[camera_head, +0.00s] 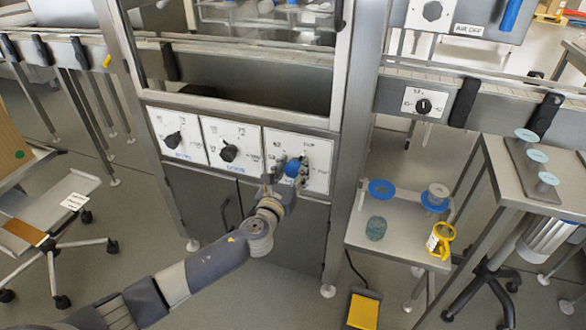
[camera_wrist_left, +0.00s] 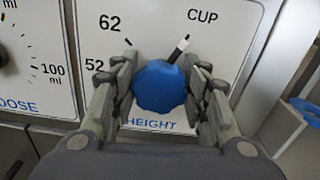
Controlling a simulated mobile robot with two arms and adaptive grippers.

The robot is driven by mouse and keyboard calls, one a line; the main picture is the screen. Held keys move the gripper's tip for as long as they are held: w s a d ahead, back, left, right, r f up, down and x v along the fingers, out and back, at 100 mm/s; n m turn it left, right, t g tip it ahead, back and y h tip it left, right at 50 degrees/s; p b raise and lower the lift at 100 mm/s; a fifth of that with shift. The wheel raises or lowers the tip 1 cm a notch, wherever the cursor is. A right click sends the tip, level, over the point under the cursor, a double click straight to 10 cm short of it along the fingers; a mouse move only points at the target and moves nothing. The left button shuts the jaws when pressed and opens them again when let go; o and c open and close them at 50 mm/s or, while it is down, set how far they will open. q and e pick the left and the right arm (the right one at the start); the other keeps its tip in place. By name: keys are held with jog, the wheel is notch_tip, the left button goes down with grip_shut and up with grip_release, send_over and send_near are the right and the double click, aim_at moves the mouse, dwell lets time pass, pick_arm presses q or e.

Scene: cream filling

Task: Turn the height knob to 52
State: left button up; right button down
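The blue height knob (camera_wrist_left: 160,87) sits on a white panel marked HEIGHT, with 52 and 62 at left and CUP at upper right. In the head view the knob (camera_head: 292,168) is on the rightmost of three dial panels. My left gripper (camera_wrist_left: 162,85) has one finger on each side of the knob, very close to it; whether both fingers press on it I cannot tell. In the head view the gripper (camera_head: 285,172) reaches the panel from below. My right gripper is not in view.
Two dark knobs (camera_head: 229,153) (camera_head: 173,140) are on panels to the left. A dark knob (camera_head: 424,106) is on the conveyor rail at right. A small table (camera_head: 390,241) holds blue-rimmed spools, a jar and a yellow item. A yellow pedal (camera_head: 363,311) is on the floor.

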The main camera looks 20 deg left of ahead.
pick_arm(q)
jog(key=shift+c, duration=1.4)
